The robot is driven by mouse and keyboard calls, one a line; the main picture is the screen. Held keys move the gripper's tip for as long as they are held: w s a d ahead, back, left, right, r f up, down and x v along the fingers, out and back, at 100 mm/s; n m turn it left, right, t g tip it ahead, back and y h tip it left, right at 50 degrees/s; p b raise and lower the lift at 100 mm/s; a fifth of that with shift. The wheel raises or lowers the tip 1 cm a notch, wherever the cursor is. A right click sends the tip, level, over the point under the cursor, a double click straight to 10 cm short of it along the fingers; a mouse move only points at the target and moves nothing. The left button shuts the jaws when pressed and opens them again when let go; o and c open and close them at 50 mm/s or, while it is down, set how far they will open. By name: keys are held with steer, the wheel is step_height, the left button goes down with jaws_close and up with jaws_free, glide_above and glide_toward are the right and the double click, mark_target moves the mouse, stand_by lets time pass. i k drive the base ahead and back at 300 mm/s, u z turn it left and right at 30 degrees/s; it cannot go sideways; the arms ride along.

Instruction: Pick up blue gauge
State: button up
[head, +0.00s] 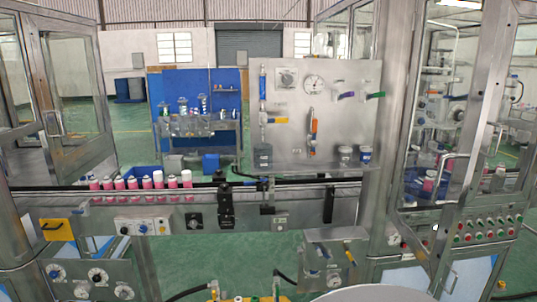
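A steel panel (335,130) stands upright at the centre right. On its left side is a tall, narrow tube with blue on it (263,85). A round, white-faced dial gauge (314,84) is mounted near the panel's top. A smaller dial (287,77) is to its left. At this size I cannot tell which of these is the blue gauge. My gripper is not in view.
Several pink cans with white tops (132,183) line the conveyor (160,204). Steel-framed glass enclosures stand at left (75,90) and right. Green floor (215,255) shows below the conveyor.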

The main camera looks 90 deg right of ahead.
mark_target(365, 153)
steer(key=z, duration=4.5)
steer(key=i, duration=0.65)
steer(key=u, duration=0.15)
